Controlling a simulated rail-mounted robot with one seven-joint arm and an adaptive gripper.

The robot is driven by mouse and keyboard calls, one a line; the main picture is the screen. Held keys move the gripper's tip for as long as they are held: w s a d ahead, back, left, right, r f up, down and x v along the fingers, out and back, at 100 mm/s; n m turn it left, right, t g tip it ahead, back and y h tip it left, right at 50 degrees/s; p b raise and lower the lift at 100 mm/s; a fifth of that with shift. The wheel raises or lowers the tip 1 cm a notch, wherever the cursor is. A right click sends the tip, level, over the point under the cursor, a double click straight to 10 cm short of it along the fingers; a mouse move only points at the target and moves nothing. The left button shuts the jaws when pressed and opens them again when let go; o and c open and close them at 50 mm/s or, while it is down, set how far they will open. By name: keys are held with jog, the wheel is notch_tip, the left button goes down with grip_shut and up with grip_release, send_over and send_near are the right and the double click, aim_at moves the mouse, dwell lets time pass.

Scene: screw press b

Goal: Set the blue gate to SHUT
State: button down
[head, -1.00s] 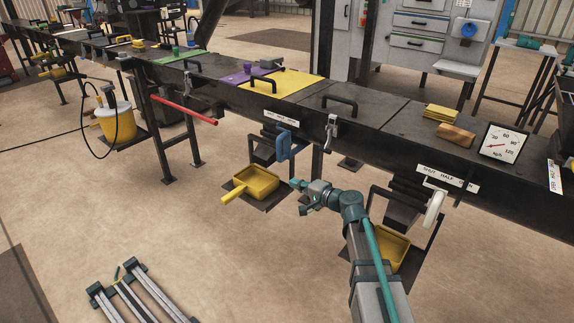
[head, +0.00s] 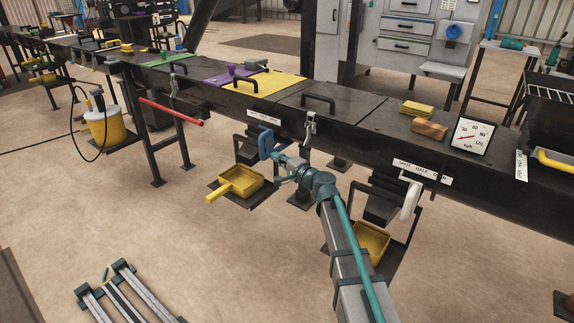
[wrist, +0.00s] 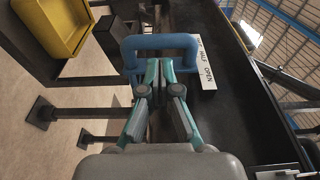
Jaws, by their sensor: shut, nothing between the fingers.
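The blue gate handle (head: 264,144) sits under the press trough, below a white label strip (head: 264,117). In the wrist view the blue handle (wrist: 160,48) is an upturned U shape just ahead of the fingertips. Part of the label (wrist: 204,66) shows beside it, reading HALF and OPEN. My gripper (wrist: 159,66) is shut and empty, its teal fingertips at the handle's opening. Whether they touch the handle I cannot tell. In the head view my gripper (head: 277,160) is right beside the handle's lower right side.
A red bar (head: 171,111) juts out on the left.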

aim_at(260, 149)
jog(key=x, duration=0.5)
jog(key=shift+a, duration=0.1)
jog(key=b+x, duration=0.2)
jog(key=x, duration=0.3)
jog(key=shift+s+a+f+b, duration=0.15)
jog(key=shift+a+b, duration=0.2)
jog(key=shift+b, duration=0.05)
jog(key=shift+a, duration=0.25)
jog(key=shift+r, duration=0.25)
